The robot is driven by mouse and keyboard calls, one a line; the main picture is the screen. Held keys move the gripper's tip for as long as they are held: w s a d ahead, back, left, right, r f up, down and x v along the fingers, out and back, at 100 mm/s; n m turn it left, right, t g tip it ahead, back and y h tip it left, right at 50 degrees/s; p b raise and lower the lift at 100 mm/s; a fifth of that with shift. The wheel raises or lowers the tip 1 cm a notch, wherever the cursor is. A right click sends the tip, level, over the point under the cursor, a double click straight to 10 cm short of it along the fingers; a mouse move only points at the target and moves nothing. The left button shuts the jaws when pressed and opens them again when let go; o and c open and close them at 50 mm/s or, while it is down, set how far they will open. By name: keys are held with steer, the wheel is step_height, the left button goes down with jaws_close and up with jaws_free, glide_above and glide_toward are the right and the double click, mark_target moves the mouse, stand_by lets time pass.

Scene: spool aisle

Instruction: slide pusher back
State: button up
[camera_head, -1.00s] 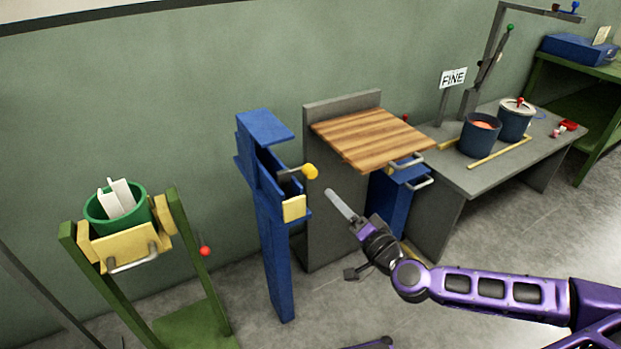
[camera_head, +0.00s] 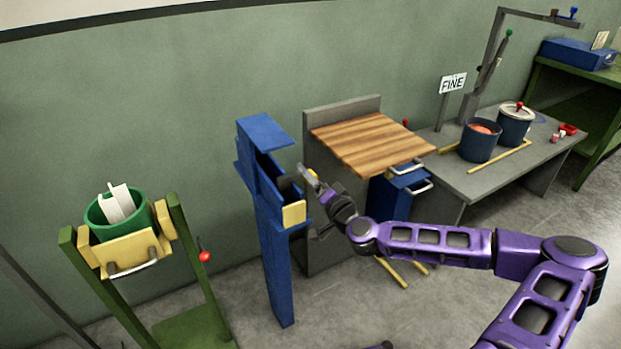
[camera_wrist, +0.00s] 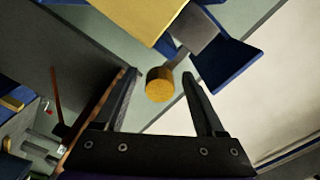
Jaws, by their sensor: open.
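The pusher's yellow knob (camera_wrist: 159,85) shows in the wrist view on a grey stem (camera_wrist: 193,30), between the tips of my open fingers. It looks a little beyond them, and I see no finger touching it. In the head view my gripper (camera_head: 308,177) is at the right side of the blue stand (camera_head: 271,240), mostly covering the knob (camera_head: 313,174). The stand has an open trough on top and a yellow block (camera_head: 294,213) at its near end. The pusher's part inside the trough is mostly hidden.
A wooden board (camera_head: 370,142) on a grey stand is close to the right of my gripper. A green tub (camera_head: 118,224) in a green frame stands left. A grey bench (camera_head: 485,175) with dark pots is farther right. Open floor lies in front.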

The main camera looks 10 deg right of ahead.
jaws_close()
stand_by(1.4)
